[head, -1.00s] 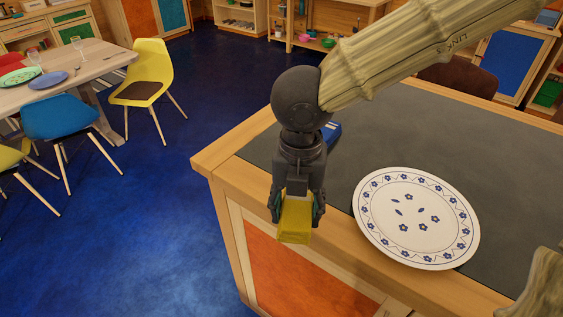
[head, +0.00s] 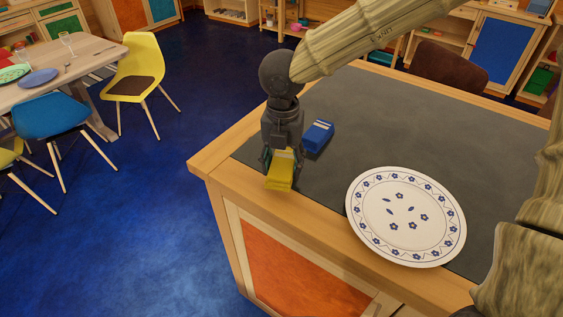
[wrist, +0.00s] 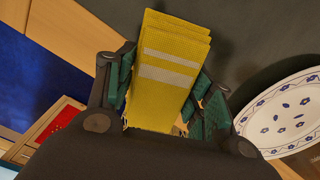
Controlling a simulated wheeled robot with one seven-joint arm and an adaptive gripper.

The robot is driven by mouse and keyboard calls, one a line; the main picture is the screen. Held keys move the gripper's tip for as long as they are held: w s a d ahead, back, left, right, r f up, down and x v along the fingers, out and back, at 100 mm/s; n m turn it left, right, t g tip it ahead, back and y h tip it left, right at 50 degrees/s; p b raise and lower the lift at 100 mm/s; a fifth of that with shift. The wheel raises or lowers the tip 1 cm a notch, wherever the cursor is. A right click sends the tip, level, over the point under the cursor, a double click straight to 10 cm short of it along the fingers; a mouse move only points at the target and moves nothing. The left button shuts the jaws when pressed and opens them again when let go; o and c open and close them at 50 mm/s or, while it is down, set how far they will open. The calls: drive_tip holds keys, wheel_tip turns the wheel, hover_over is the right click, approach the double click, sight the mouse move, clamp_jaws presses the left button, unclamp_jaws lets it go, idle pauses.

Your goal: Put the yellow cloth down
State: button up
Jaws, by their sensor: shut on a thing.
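The yellow cloth (head: 281,171) is folded, with pale stripes across it. My gripper (head: 280,160) is shut on it near the left front corner of the counter (head: 330,210). In the wrist view the cloth (wrist: 172,65) stands out between the two green-padded fingers (wrist: 165,110). In the head view its lower end is over the wooden edge strip. I cannot tell whether it touches the counter.
A blue folded cloth or packet (head: 318,136) lies on the dark counter top just right of my gripper. A white plate with blue flowers (head: 406,217) lies further right, near the front edge. The dark top behind them is clear.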

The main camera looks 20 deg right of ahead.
sight(281, 168)
drive_tip(key=shift+w+d+p, duration=0.2)
drive_tip(key=shift+w+p, duration=0.1)
drive_tip(key=shift+w, duration=0.75)
drive_tip(key=shift+f+p, duration=0.6)
drive_tip(key=shift+f, duration=1.25)
drive_tip(key=shift+s+f, duration=0.1)
drive_tip(key=o, duration=1.3)
drive_tip(key=shift+c, duration=0.2)
wheel_tip(281, 168, up, 12)
drive_tip(key=shift+r+b, duration=0.15)
drive_tip(key=shift+b, duration=0.95)
